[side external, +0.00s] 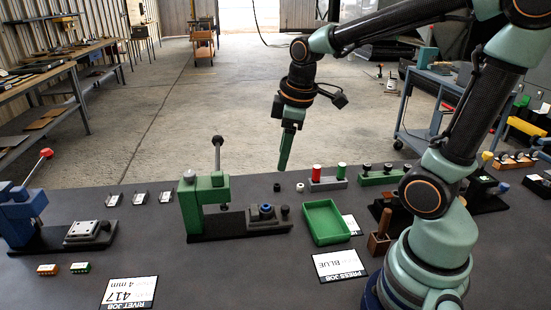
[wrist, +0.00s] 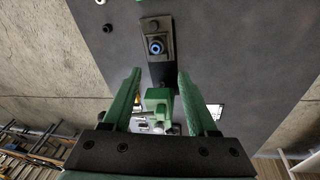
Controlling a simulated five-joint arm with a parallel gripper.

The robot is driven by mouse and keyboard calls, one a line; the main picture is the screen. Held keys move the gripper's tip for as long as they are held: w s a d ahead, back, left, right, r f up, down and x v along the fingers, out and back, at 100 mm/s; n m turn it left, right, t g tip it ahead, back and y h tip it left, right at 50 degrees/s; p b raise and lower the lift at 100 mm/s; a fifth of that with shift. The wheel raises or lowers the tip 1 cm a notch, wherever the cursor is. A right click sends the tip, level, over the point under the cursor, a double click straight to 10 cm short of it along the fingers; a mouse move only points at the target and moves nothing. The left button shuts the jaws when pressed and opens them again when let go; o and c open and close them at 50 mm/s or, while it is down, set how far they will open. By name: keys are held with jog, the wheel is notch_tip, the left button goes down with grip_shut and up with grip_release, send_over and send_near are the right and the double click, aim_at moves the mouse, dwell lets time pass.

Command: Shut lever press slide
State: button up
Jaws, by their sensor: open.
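The green lever press (side external: 205,203) stands on a dark base in the middle of the bench, its grey lever (side external: 217,155) pointing up. Its grey slide (side external: 268,222) sits out to the right of the press head and carries a dark part with a blue ring (side external: 266,210). A dark knob (side external: 285,211) is at the slide's right end. In the wrist view the blue-ringed part (wrist: 155,47) and the green press (wrist: 158,97) show beyond the fingers. My gripper (side external: 283,168) is open and empty, high above the bench behind the slide; its two fingers (wrist: 159,75) are wide apart.
A green tray (side external: 325,222) lies right of the slide. Behind it stands a grey block (side external: 327,184) with red and green cylinders. A black ring (side external: 277,187) and white ring (side external: 299,187) lie behind the slide. A blue press (side external: 22,212) is far left. A card (side external: 338,264) reads PRESS JOB BLUE.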

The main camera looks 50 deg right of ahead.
aim_at(285, 207)
jog(key=d+f+n+g, duration=0.1)
jog(key=f+n, duration=0.1)
jog(key=f, duration=0.4)
jog(key=w+d+f+n, duration=0.1)
jog(key=d+f, duration=0.1)
jog(key=f, duration=0.4)
jog(key=w+d+f+n+g, duration=0.1)
jog(key=f+n, duration=0.1)
jog(key=f, duration=0.4)
jog(key=shift+w+d+n+g, duration=0.1)
jog(key=shift+d+n+g, duration=0.05)
jog(key=shift+n+g, duration=0.15)
grip_shut()
dwell(0.8)
